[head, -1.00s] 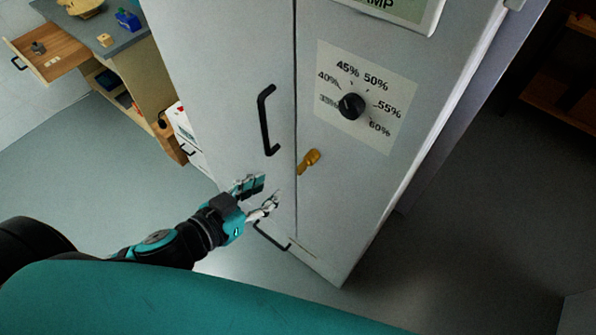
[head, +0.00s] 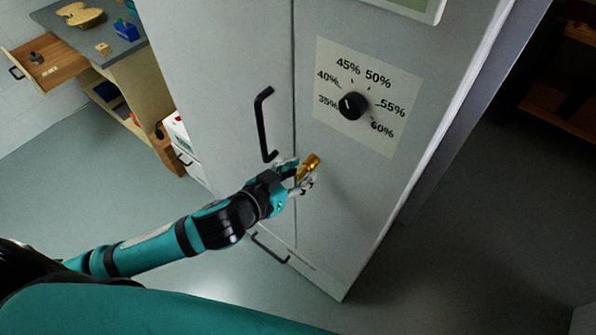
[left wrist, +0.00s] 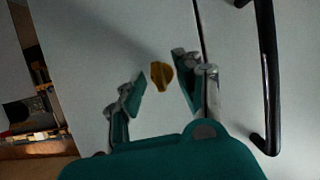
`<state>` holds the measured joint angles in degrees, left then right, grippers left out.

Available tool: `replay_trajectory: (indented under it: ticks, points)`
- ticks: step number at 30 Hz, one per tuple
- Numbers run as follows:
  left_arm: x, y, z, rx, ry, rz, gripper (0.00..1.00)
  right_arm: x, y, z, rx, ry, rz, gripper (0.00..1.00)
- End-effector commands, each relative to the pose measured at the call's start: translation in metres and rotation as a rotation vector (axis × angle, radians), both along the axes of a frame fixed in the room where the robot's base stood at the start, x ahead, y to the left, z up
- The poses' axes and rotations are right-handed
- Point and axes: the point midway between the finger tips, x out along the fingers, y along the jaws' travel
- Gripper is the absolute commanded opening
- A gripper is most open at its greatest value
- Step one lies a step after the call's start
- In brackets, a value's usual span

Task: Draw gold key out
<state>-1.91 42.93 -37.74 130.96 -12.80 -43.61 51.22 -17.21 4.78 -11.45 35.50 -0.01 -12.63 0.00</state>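The gold key (head: 310,166) sticks out of the front of the grey cabinet (head: 340,215), just right of the door seam and below the dial. My left gripper (head: 300,176) is at the key, its fingers on either side of it in the head view. In the left wrist view the key (left wrist: 161,76) shows between the two open fingertips (left wrist: 160,80), with a gap visible on both sides. Its inserted end is hidden. My right gripper is not in view.
A black dial (head: 352,105) with percent marks is above the key. A black door handle (head: 264,124) is close left of it, also large in the left wrist view (left wrist: 268,80). A lower handle (head: 268,247) is below. A workbench (head: 100,40) with an open drawer stands back left.

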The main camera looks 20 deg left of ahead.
Motion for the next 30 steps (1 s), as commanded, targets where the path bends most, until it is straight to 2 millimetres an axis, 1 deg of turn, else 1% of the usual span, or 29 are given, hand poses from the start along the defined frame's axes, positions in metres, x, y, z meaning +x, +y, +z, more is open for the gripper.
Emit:
replay_trajectory:
  ticks: [7, 15, 22, 23, 24, 30]
  points:
    - [0.0006, -0.0004, -0.0006, 0.000, 0.000, 0.000, 0.35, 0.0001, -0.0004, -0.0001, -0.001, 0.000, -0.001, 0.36]
    - [0.0005, -0.0003, -0.0005, 0.000, 0.000, 0.000, 0.00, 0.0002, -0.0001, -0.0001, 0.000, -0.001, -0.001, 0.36]
    - [0.0004, -0.0003, -0.0007, 0.000, 0.000, 0.000, 0.00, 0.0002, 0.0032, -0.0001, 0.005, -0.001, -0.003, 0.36]
    - [0.0005, -0.0003, -0.0008, 0.000, 0.000, 0.000, 0.05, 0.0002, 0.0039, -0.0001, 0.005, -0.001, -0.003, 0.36]
    - [0.0005, -0.0003, -0.0008, 0.000, 0.000, 0.000, 0.00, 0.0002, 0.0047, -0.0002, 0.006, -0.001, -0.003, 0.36]
    - [0.0005, -0.0003, -0.0010, 0.000, 0.000, 0.000, 0.00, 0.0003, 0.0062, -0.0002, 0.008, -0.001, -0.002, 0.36]
